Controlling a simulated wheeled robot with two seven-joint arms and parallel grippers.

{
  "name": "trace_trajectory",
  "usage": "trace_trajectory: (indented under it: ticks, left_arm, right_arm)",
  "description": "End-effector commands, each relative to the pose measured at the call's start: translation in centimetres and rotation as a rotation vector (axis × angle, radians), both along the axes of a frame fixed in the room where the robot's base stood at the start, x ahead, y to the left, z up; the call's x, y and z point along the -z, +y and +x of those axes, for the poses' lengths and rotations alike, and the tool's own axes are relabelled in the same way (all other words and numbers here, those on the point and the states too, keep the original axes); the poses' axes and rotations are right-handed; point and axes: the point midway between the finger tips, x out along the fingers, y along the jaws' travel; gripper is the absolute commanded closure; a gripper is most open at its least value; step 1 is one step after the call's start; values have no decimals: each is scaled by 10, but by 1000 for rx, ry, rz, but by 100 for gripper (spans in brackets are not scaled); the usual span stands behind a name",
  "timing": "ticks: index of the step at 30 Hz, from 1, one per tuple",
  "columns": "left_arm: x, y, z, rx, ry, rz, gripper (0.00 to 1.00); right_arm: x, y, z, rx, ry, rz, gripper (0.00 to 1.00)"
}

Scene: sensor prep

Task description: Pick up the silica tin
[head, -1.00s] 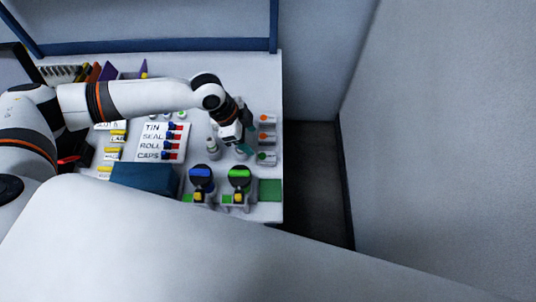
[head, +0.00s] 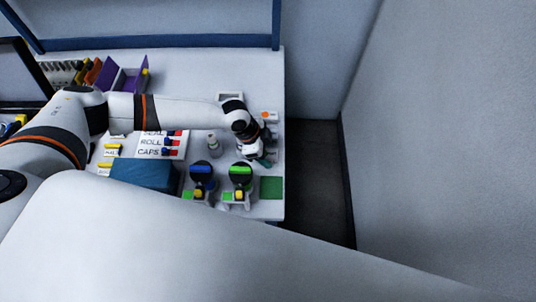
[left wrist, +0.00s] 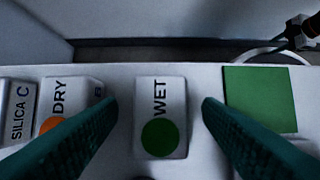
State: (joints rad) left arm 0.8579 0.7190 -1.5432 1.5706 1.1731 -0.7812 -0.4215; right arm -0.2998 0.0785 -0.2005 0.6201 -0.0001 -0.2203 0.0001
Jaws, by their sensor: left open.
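A white block lettered "SILICA C" (left wrist: 16,112) is cut off at the left edge of the left wrist view; I take it for the silica tin. My left gripper (left wrist: 159,105) is open and empty. Its teal fingers frame a white block lettered "WET" (left wrist: 163,100) with a green dot; contact cannot be told. The block lettered "DRY" (left wrist: 80,92), with an orange dot, is partly behind the left finger. In the head view my left gripper (head: 262,160) hides part of this row.
A green square (left wrist: 258,95) lies right of "WET"; it also shows in the head view (head: 271,187). Two dark round stands with blue (head: 201,170) and green (head: 240,170) tops are close by. A small bottle (head: 214,146) stands left of my gripper. The table's right edge is near.

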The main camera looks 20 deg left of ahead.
Motion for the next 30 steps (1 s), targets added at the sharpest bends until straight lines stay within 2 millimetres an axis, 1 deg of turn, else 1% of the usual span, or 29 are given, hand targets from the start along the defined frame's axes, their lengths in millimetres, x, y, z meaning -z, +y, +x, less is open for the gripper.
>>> trace_trajectory:
  ticks: [2, 3, 10, 17, 20, 23, 30]
  left_arm:
    - [0, 0, 0, 0, 0, 0, 42]
    - [0, 0, 0, 0, 0, 0, 48]
    - [0, 0, 0, 0, 0, 0, 86]
    - [-1, 0, 0, 0, 0, 0, 86]
    - [-7, 0, 0, 0, 0, -1, 86]
    - [-23, 0, 0, 1, -2, -2, 86]
    - [-72, 0, 0, -1, -2, -1, 86]
  right_arm:
    - [0, -1, 0, 0, 0, -1, 64]
    - [0, -1, 0, 0, 0, -2, 64]
    - [0, -3, 1, 0, -1, -3, 64]
    - [0, -3, 1, 0, -2, -3, 64]
    - [-2, -3, 1, 0, -2, -3, 64]
    - [-4, -3, 1, 0, -2, -3, 64]
    - [-10, -2, 1, 0, -1, -3, 64]
